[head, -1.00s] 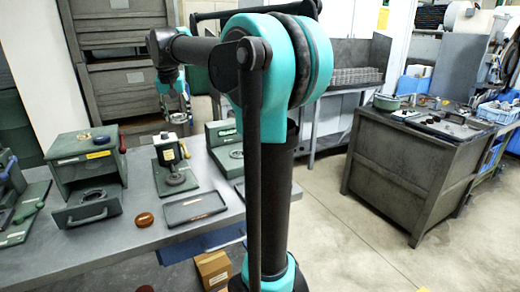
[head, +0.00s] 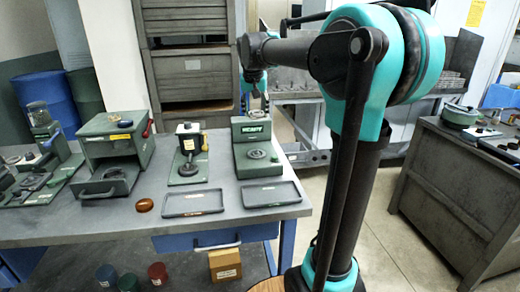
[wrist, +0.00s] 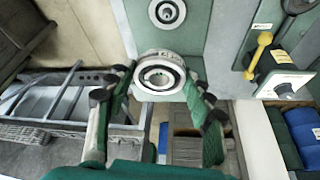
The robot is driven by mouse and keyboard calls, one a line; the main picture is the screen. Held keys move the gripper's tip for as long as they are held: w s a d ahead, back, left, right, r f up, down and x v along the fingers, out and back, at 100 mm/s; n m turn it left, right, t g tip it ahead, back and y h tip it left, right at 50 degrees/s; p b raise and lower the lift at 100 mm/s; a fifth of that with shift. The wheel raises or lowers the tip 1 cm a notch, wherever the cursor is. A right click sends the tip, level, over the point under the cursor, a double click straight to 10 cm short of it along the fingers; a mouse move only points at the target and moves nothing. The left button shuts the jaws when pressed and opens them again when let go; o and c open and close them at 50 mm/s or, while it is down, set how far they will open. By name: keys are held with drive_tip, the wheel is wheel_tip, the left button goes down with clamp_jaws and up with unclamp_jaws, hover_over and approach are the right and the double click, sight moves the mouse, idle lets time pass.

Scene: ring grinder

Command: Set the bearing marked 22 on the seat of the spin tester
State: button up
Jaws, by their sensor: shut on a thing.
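My gripper (wrist: 158,84) is shut on a ring-shaped steel bearing (wrist: 160,76), which sits between the fingertips in the wrist view. I cannot read a number on it. The spin tester (head: 255,140) appears to be the green machine with a lit "READY" display, on the right part of the bench. Its round seat (head: 257,155) faces up and looks empty; what seems to be the same seat shows at the top of the wrist view (wrist: 167,12), apart from the bearing. In the head view my gripper (head: 262,98) is small, partly hidden by my arm, above and behind the tester.
A small press (head: 188,150) stands left of the tester; a yellow lever shows in the wrist view (wrist: 258,55). Two dark trays (head: 193,203) (head: 271,194) lie in front. A green drawer box (head: 115,150) and an amber dish (head: 144,205) are further left.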

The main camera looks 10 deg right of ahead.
sight(256, 153)
wheel_tip(256, 153, down, 15)
drive_tip(key=shift+f, duration=0.2)
idle(0.3)
drive_tip(key=shift+f, duration=0.15)
drive_tip(key=o, duration=1.4)
drive_tip(key=shift+c, duration=0.2)
drive_tip(key=v, duration=1.2)
drive_tip(key=shift+a, duration=0.1)
